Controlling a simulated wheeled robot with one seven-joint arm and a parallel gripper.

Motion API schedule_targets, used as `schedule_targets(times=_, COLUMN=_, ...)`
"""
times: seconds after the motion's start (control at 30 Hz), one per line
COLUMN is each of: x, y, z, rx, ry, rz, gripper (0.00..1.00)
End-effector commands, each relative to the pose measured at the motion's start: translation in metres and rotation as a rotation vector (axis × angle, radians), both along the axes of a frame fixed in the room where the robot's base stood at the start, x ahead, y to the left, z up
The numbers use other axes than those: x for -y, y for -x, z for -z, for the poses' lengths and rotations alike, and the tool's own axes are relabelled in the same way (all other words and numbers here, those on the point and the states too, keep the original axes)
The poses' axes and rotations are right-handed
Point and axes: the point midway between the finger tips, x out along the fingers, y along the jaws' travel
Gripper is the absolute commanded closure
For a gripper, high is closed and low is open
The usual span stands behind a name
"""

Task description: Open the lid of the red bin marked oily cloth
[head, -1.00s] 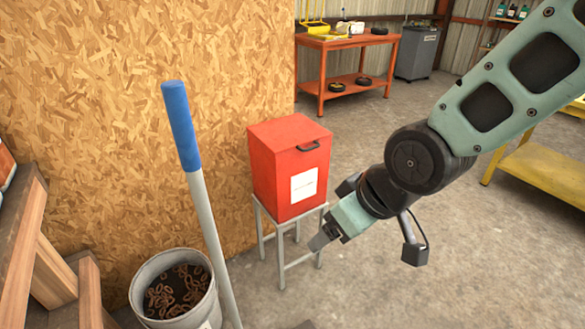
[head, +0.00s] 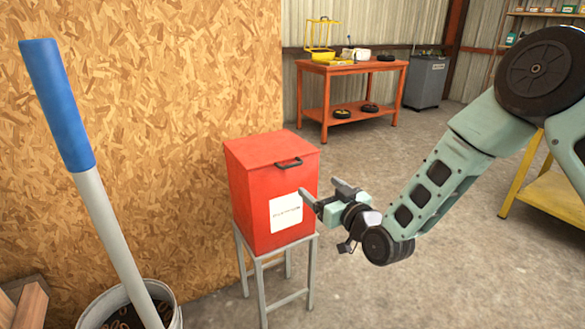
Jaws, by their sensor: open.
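The red bin (head: 247,212) stands upright on a grey metal stand in front of the chipboard wall. Its flat lid (head: 262,147) is closed, with a dark handle (head: 289,163) at the upper front edge. A white label (head: 286,213) is on the bin's front; its print is too small to read. My gripper (head: 323,203) is open and empty, to the right of the label and lower than the handle. Its fingers point left toward the bin. I cannot tell whether a fingertip touches the bin's right edge.
The grey stand (head: 276,262) has thin legs. A blue-gripped pole (head: 62,110) leans from a bucket (head: 165,293) at lower left. An orange workbench (head: 352,69) and a grey bin (head: 426,80) stand behind. A yellow bench (head: 548,180) is at right. The concrete floor between is clear.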

Motion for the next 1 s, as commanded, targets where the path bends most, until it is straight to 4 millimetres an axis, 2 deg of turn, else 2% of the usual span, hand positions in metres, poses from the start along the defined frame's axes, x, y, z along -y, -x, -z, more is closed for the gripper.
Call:
schedule_targets(times=0.4, x=-0.05, y=-0.073, z=0.0, rx=0.0, ry=-0.001, rz=-0.001, gripper=0.21)
schedule_targets(times=0.6, x=-0.069, y=-0.101, z=0.001, rx=-0.001, ry=-0.001, rz=-0.001, gripper=0.21)
schedule_targets(times=0.8, x=-0.08, y=-0.117, z=0.0, rx=-0.001, ry=0.0, rz=-0.001, gripper=0.21)
schedule_targets(times=1.0, x=-0.082, y=-0.121, z=0.0, rx=-0.002, ry=0.0, rz=-0.001, gripper=0.21)
